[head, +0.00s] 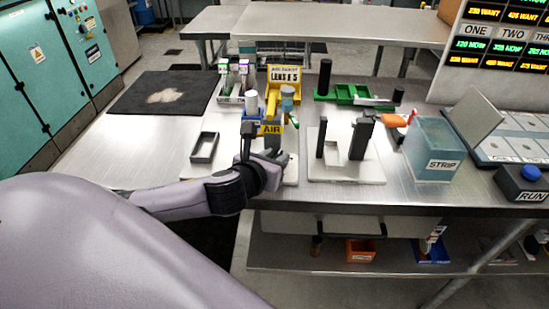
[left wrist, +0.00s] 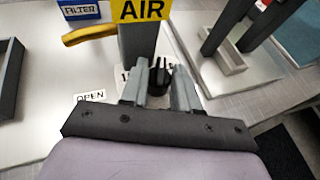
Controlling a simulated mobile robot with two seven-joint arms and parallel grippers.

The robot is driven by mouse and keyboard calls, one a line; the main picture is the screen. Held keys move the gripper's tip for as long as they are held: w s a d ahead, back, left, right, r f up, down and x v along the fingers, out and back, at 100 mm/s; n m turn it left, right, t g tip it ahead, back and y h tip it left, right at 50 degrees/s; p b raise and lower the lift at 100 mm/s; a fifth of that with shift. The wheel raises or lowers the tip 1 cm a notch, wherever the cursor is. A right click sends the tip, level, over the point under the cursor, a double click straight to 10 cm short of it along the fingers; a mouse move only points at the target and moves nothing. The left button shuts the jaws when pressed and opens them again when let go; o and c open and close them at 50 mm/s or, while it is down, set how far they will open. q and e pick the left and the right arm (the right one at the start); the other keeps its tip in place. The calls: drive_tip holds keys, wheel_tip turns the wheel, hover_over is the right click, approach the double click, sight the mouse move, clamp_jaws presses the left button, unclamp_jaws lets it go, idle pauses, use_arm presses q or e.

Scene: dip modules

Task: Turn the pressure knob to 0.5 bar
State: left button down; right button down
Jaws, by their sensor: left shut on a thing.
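The black pressure knob (left wrist: 158,78) sits between the fingers of my left gripper (left wrist: 160,88) in the left wrist view. The gripper is shut on it. A white label with dark print is partly hidden beside the knob, so its marks cannot be read. A yellow AIR sign (left wrist: 141,10) on a grey post (left wrist: 137,45) stands just beyond. In the head view my left gripper (head: 274,158) is low at the front of the air station, below its AIR sign (head: 271,129). The knob cannot be made out there. My right gripper is not in view.
A yellow handle (left wrist: 90,34) and an OPEN label (left wrist: 90,97) lie left of the gripper. A grey rectangular frame (head: 204,147) is to its left in the head view. Dark posts (head: 361,138) on a white plate and a STRIP tank (head: 432,150) stand to the right.

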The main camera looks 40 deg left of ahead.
use_arm(q)
drive_tip(key=shift+d+n+y, duration=0.1)
drive_tip(key=shift+n+y, duration=0.2)
drive_tip(key=n+g+y, duration=0.1)
drive_tip(key=n+y, duration=0.1)
drive_tip(key=n+g+y, duration=0.1)
drive_tip(key=n+y, duration=0.1)
drive_tip(key=d+n+g+y, duration=0.1)
drive_tip(key=y, duration=0.1)
drive_tip(key=shift+w+n, duration=0.25)
drive_tip(key=shift+n, duration=0.15)
drive_tip(key=n+g+y, duration=0.2)
drive_tip(key=n+g, duration=0.1)
drive_tip(key=n+g+y, duration=0.1)
drive_tip(key=n+g, duration=0.1)
drive_tip(key=shift+w+y, duration=0.25)
drive_tip(key=shift+y, duration=0.05)
drive_tip(key=shift+n+g, duration=0.3)
drive_tip(key=c, duration=1.1)
unclamp_jaws()
drive_tip(key=shift+d, duration=0.1)
drive_tip(key=shift+v, duration=3.55)
